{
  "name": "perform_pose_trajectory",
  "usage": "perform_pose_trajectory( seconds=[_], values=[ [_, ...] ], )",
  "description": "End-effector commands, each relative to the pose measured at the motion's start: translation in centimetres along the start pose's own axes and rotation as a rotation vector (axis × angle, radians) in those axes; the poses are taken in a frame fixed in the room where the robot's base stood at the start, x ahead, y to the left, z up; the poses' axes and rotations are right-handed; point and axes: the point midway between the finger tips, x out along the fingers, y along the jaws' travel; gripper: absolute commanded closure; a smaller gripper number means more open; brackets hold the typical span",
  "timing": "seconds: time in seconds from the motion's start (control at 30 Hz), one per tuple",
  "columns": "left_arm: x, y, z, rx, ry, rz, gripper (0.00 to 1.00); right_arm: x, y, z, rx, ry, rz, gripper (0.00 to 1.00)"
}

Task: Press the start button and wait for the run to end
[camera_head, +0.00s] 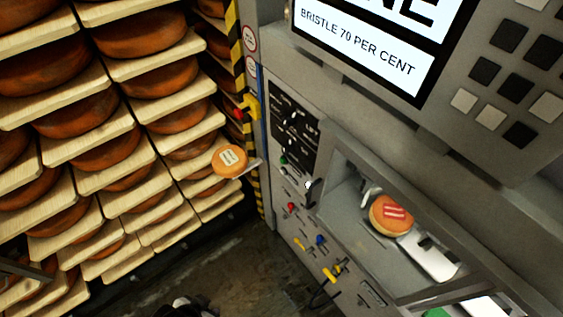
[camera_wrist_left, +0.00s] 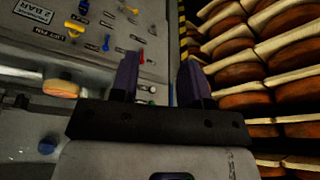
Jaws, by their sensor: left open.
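I cannot read which is labelled start. The screen (camera_head: 358,45) reads "BRISTLE 70 PER CENT"; the big word above is cut off. A cheese wheel with a red-striped label (camera_head: 391,215) lies in the machine's bay. My left gripper (camera_wrist_left: 160,70) is open and empty in the wrist view, its fingers pointing toward the panel. I cannot make it out clearly in the head view. My right gripper is not seen.
Shelves of orange cheese wheels (camera_head: 135,35) fill the left. A labelled wheel (camera_head: 230,160) sits out in front of them. A red button on a yellow housing (camera_head: 240,113) stands by a striped post (camera_head: 236,55). The dark floor (camera_head: 250,270) shows free room.

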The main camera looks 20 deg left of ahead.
Motion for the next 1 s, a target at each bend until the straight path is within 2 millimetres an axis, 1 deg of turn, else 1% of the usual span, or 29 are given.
perform_pose_trajectory(
  seconds=[0.03,0.4,0.43,1.0],
  values=[
    [0.00,0.00,0.00,0.000,0.000,0.000,0.63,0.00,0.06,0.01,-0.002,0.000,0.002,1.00],
    [0.00,0.00,0.00,0.000,0.000,0.000,0.98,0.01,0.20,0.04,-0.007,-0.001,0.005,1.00],
    [0.00,0.00,0.00,0.000,0.000,0.000,1.00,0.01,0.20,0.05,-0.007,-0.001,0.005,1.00],
    [0.00,0.00,0.00,0.000,0.000,0.000,1.00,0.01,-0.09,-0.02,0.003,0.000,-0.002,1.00]
  ],
)
